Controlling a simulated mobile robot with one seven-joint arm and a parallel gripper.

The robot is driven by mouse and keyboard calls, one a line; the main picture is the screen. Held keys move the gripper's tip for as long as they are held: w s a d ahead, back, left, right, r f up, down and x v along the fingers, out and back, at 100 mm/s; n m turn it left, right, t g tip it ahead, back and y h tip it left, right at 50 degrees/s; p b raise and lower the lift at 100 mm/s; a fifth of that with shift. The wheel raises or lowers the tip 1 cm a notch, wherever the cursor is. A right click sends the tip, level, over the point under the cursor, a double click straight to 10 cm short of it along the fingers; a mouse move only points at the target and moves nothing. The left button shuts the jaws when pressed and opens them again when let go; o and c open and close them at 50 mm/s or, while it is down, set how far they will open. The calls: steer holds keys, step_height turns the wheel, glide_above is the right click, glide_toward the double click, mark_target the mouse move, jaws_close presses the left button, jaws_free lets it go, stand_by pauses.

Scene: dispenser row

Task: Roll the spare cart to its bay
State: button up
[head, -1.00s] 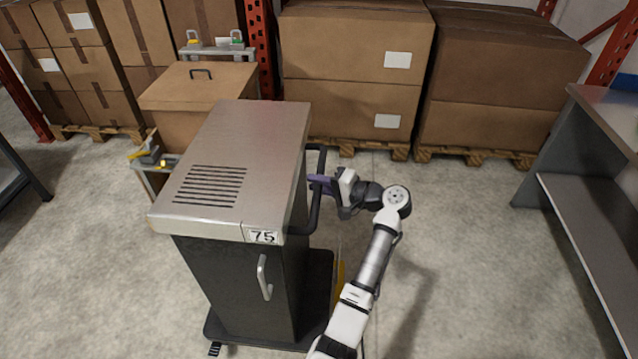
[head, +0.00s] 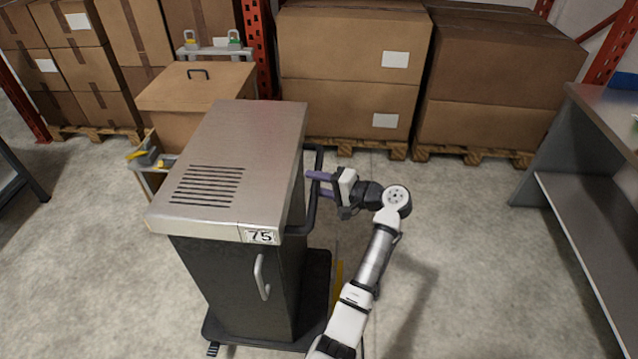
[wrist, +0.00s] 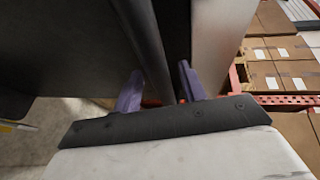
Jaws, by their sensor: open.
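The cart (head: 235,280) is a dark cabinet with a brushed metal top, a vent grille and a label reading 75. It stands upright on a dark wheeled base in the middle of the head view. Its dark push handle (head: 313,215) is on the right side. My gripper (head: 322,184) is at this handle, with its two purple fingers apart. In the wrist view the dark handle bar (wrist: 150,45) passes between the open fingers (wrist: 160,88). Contact with the bar cannot be told. No bay is clearly marked in view.
Stacked cartons (head: 350,60) on pallets line the back. A grey bench (head: 590,200) is at the right. The floor (head: 460,240) between cart and bench is clear.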

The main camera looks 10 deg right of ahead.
steer(key=b+v, duration=0.3)
steer(key=v, duration=1)
steer(key=shift+s+d, duration=0.25)
steer(key=shift+d, duration=0.05)
